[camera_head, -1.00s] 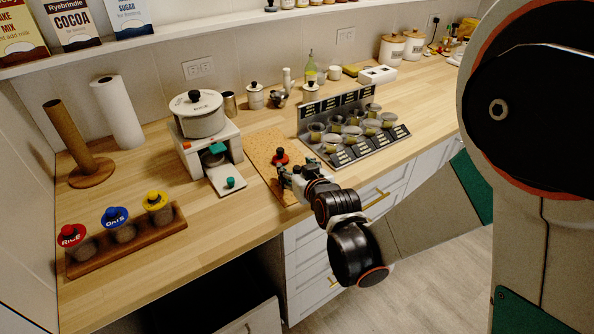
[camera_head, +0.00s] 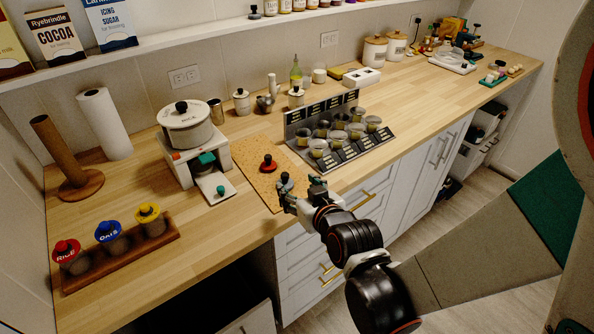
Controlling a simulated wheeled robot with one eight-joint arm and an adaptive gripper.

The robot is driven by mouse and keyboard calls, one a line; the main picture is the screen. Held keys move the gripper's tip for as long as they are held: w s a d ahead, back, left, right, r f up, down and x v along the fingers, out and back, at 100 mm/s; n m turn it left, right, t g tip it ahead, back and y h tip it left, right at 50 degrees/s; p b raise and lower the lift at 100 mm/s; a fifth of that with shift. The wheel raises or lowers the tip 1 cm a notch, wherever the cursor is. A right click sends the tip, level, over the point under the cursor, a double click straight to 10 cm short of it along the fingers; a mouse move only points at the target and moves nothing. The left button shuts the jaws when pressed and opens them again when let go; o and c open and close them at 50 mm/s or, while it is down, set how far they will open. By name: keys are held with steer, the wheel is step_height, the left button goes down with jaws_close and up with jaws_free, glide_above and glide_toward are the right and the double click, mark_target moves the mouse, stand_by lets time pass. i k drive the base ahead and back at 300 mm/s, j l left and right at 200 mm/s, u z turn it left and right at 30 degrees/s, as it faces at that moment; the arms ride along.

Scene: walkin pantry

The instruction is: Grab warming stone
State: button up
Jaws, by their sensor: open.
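A cork board (camera_head: 254,177) lies on the wooden counter. A small dark piece with a red knob (camera_head: 268,163) stands on it. A grey-topped piece (camera_head: 285,179) shows right at my gripper's fingers, near the board's right side. I cannot tell for sure which of these is the warming stone; no label is readable. My gripper (camera_head: 288,196) is open, low over the board's front right part, in front and to the right of the red knob. The fingers partly hide the grey-topped piece, and I cannot tell whether they touch it.
A white press-like appliance (camera_head: 196,160) stands left of the board. A stepped rack of jars (camera_head: 345,140) stands close on the right. A wooden tray (camera_head: 125,257) with red, blue and yellow knobbed jars is at front left. The counter's front edge runs under my arm.

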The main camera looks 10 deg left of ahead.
mark_target(269, 165)
steer(key=j+u, duration=0.1)
steer(key=u, duration=0.25)
steer(key=i+u, duration=0.15)
steer(key=u, duration=0.2)
steer(key=j+u, duration=0.15)
steer(key=u, duration=0.2)
steer(key=i+l, duration=0.05)
